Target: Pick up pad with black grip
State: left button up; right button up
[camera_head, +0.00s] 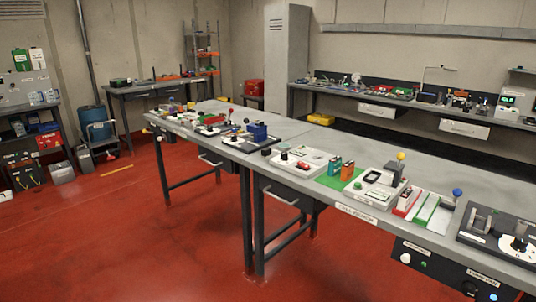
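Neither of my grippers shows in the head view. A long grey workbench (215,152) runs from the middle left to the lower right, with many small devices on it. I cannot tell for certain which one is the pad with black grip. A pale board in the middle of the bench carries a small black knob (284,156). A dark plate at the right end carries another black knob (519,243). Both are small in the picture, and nothing is seen holding them.
A green mat (334,179) with orange and green upright blocks lies mid-bench. A blue-knobbed stick (457,193) and a yellow-knobbed one (401,156) rise from the bench. Drawers hang under its front edge.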

aim_at(266, 152)
jog(key=i+j+z, duration=0.2)
jog(key=z, duration=0.3)
jog(key=i+j+z, duration=0.15)
jog(key=z, duration=0.35)
jog(key=j+z, duration=0.5)
jog(key=i+l, duration=0.05)
jog(key=l, duration=0.05)
